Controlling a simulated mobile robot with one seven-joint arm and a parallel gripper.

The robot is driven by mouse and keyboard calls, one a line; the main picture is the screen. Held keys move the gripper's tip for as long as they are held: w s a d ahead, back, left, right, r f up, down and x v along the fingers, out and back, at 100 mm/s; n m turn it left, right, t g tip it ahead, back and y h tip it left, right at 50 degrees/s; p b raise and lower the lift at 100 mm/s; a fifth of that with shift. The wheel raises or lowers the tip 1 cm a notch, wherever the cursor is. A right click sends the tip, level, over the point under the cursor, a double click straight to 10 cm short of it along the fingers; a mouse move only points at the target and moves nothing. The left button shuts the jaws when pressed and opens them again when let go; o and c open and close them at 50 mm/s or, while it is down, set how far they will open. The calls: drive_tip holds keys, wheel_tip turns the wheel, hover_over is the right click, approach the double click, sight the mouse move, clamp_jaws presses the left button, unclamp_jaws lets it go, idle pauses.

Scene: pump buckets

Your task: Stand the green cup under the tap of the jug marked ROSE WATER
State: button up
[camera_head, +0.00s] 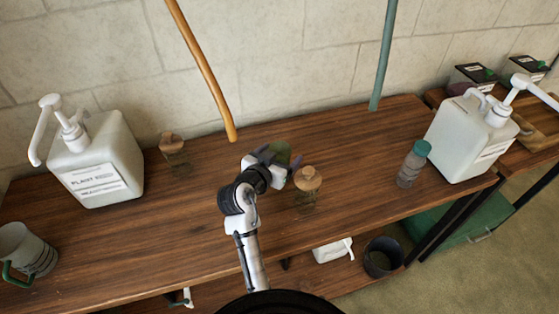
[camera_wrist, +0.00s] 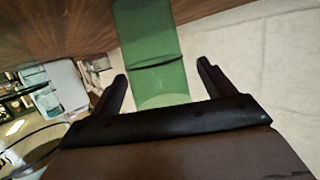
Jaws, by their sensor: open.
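A green cup (camera_head: 281,150) stands on the wooden table near its middle, partly hidden behind my gripper (camera_head: 272,162). In the wrist view the green cup (camera_wrist: 150,35) lies between and beyond the two fingers of my gripper (camera_wrist: 162,72). The fingers are apart, with gaps on both sides; I cannot tell whether either touches it. A white pump jug (camera_head: 100,155) stands at the left, its label seeming to begin with PLANT. Another white pump jug (camera_head: 465,140) stands at the right end; its label is too small to read. I cannot make out ROSE WATER on any jug.
A corked jar (camera_head: 307,188) stands close to the right of my gripper. Another corked jar (camera_head: 175,153), a green-capped bottle (camera_head: 412,165) and a pale mug with green handle (camera_head: 25,252) share the table (camera_head: 150,245). An orange hose (camera_head: 203,70) hangs behind.

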drive_tip(key=c, duration=1.1)
drive_tip(key=shift+r, duration=0.15)
